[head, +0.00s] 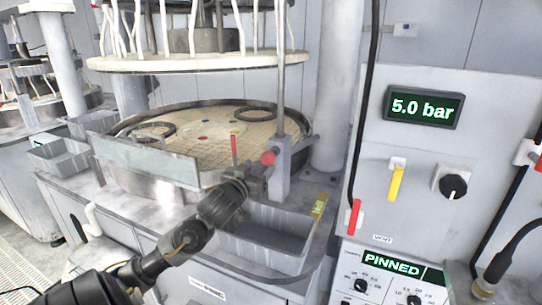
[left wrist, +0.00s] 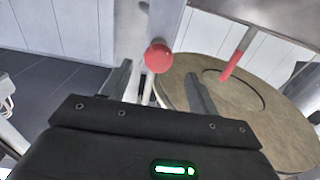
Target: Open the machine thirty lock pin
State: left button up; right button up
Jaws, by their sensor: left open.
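The lock pin appears to be the red ball knob (head: 268,158) at the side of a grey upright block (head: 281,172) beside the round platen. My left gripper (head: 254,174) is just below and left of the knob, coming in from the left. In the left wrist view the red knob (left wrist: 158,56) lies between the two spread fingers of my left gripper (left wrist: 158,74), near their tips, with a gap on both sides. The gripper is open and empty. A green-lit sign reads PINNED (head: 391,265) on the panel at the lower right. My right gripper is not seen.
A thin red-topped rod (head: 234,150) stands close to the left gripper. A grey bin (head: 270,235) sits below it. The round platen (head: 215,140) lies behind, under a raised upper plate (head: 190,62). A clear guard (head: 145,160) stands left. A control panel (head: 440,150) showing 5.0 bar fills the right.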

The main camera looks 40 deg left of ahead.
aim_at(265, 161)
pick_arm(q)
jog(key=p+x, duration=0.1)
jog(key=x, duration=0.6)
jog(key=shift+d, duration=0.1)
jog(key=shift+w+p, duration=0.35)
jog(key=shift+w+a+f, duration=0.15)
jog(key=shift+w+a, duration=0.1)
jog(key=shift+w, duration=0.3)
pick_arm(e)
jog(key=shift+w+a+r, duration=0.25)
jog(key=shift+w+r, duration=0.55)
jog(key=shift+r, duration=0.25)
